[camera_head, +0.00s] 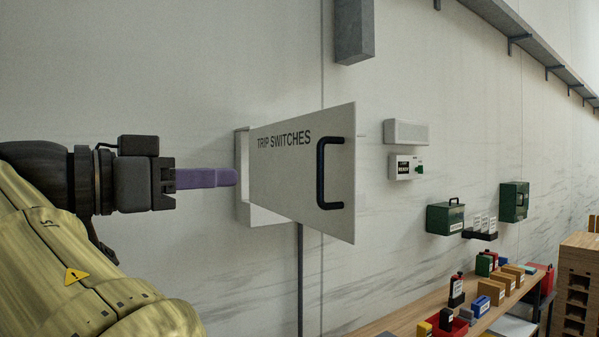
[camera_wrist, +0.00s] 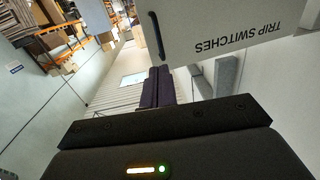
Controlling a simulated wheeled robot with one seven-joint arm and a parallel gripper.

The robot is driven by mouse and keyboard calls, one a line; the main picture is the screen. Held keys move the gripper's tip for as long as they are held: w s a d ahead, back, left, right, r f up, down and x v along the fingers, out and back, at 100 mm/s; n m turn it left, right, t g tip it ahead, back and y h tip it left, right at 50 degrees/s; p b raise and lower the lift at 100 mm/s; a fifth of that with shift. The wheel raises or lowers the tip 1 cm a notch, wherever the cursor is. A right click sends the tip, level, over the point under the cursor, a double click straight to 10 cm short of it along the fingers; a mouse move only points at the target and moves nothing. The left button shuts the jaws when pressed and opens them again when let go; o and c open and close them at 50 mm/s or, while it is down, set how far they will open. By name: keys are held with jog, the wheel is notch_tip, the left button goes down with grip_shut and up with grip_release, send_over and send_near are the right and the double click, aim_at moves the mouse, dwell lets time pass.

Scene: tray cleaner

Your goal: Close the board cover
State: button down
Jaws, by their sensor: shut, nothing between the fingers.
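The board cover (camera_head: 285,178) is a white panel lettered "TRIP SWITCHES" with a black bar handle (camera_head: 322,173). It stands swung open from a white wall box (camera_head: 242,190), which it partly hides. The cover also shows upside down at the upper right of the wrist view (camera_wrist: 235,32), with its handle (camera_wrist: 156,35). My gripper (camera_head: 236,177) has purple fingers, shut and empty. In the head view its tips are just left of the box and the cover's hinge side. In the wrist view the fingers (camera_wrist: 157,88) appear below the handle; I cannot tell whether they touch anything.
A grey conduit (camera_head: 300,280) runs down the wall below the box. To the right are a small wall unit (camera_head: 405,167), green boxes (camera_head: 445,217), and a wooden bench (camera_head: 425,305) with several small items. The wall left of the box is bare.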

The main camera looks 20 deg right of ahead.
jog(key=d+p, duration=0.1)
jog(key=d, duration=0.1)
jog(key=p, duration=0.6)
send_near(318, 171)
jog(key=shift+x, duration=3)
jog(key=shift+w+d+f, duration=0.2)
jog(key=shift+w+d, duration=0.15)
jog(key=shift+d, duration=0.1)
